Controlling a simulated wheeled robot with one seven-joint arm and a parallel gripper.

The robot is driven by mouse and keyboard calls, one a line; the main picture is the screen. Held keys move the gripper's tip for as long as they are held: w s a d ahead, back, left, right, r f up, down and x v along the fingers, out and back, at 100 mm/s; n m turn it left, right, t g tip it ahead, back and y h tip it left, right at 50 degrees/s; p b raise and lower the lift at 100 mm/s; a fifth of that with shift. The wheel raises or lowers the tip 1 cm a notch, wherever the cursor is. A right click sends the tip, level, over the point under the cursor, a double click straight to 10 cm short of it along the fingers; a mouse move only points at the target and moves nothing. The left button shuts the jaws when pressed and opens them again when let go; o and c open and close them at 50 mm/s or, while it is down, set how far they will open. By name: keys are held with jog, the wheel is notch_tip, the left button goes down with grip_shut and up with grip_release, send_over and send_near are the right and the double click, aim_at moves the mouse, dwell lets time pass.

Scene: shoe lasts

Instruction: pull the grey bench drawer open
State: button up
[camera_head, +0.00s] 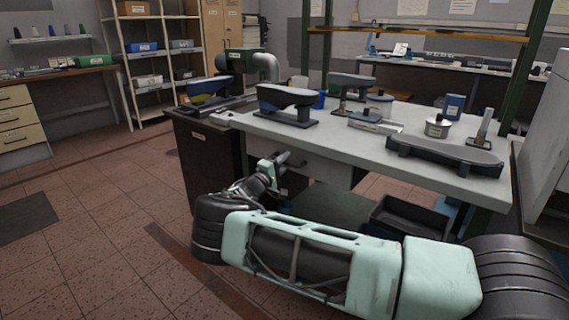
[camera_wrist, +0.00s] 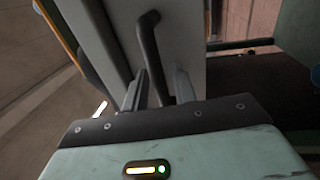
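The grey bench drawer (camera_head: 325,170) is under the front edge of the light-topped bench (camera_head: 345,140). Its front looks about flush with the bench, so it appears closed. My gripper (camera_head: 284,160) is at the drawer front, partly hidden by my own wrist in the head view. In the wrist view, the drawer's dark bar handle (camera_wrist: 149,42) runs down between the two fingers of my gripper (camera_wrist: 160,88). The fingers stand apart on either side of the handle, with small gaps visible. The lower end of the handle is hidden near the gripper body.
Shoe lasts on stands, including a dark blue one (camera_head: 287,97), and a metal tin (camera_head: 438,127) stand on the bench. A dark cabinet (camera_head: 205,160) is left of the drawer. A black bin (camera_head: 405,218) sits below the bench.

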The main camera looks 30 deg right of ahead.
grip_shut()
jog(key=shift+a, duration=0.15)
jog(key=r+b+v, duration=0.2)
jog(key=r+v, duration=0.1)
jog(key=v, duration=1.3)
jog(key=a+r+b+v, duration=0.1)
jog(key=r+b+v, duration=0.1)
jog(key=v, duration=1.4)
jog(key=shift+s+a+r, duration=0.15)
jog(key=shift+s+r, duration=0.05)
jog(key=shift+r, duration=0.35)
jog(key=shift+o, duration=1.2)
grip_release()
jog(key=b+v, duration=0.1)
jog(key=v, duration=1.6)
jog(key=shift+a+b, duration=0.25)
jog(key=shift+b, duration=0.05)
